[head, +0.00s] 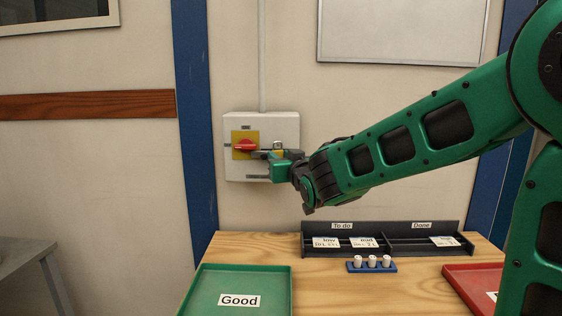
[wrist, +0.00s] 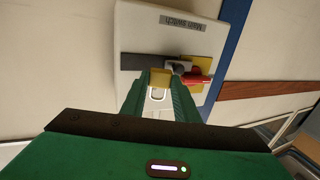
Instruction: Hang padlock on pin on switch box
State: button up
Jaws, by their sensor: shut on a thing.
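The switch box (head: 262,122) is a light grey box on the wall with a yellow plate (head: 240,137) and a red rotary knob (head: 244,146). It also shows upside down in the wrist view (wrist: 160,25), with its "Main Switch" label. My gripper (wrist: 159,78) is in front of the box, right beside the knob in the head view. It is shut on the padlock (wrist: 160,76), which has a brass body and a pale shackle loop. A grey part (wrist: 178,66) sticks out by the knob. I cannot tell if it is the pin, or if the shackle is around it.
A wooden table below holds a green "Good" tray (head: 195,300), a red tray (head: 470,285) and a black rack (head: 395,228) marked To do and Done. A blue holder (head: 372,268) carries small white cylinders. A conduit (head: 262,55) runs up the wall above the box.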

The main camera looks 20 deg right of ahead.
aim_at(281, 156)
jog(key=shift+w+d, duration=0.3)
jog(key=shift+w, duration=0.5)
jog(key=shift+w+d, duration=0.25)
jog(key=shift+w, duration=0.55)
jog(key=shift+f, duration=0.1)
jog(key=shift+f, duration=0.15)
jog(key=o, duration=1.2)
jog(key=shift+d, duration=0.1)
jog(key=shift+c, duration=0.2)
jog(key=shift+f, duration=0.1)
jog(key=shift+s+a, duration=0.3)
jog(key=shift+s, duration=0.25)
jog(key=s+a, duration=0.2)
jog(key=s, duration=0.5)
jog(key=shift+a+r, duration=0.15)
jog(key=shift+r, duration=0.05)
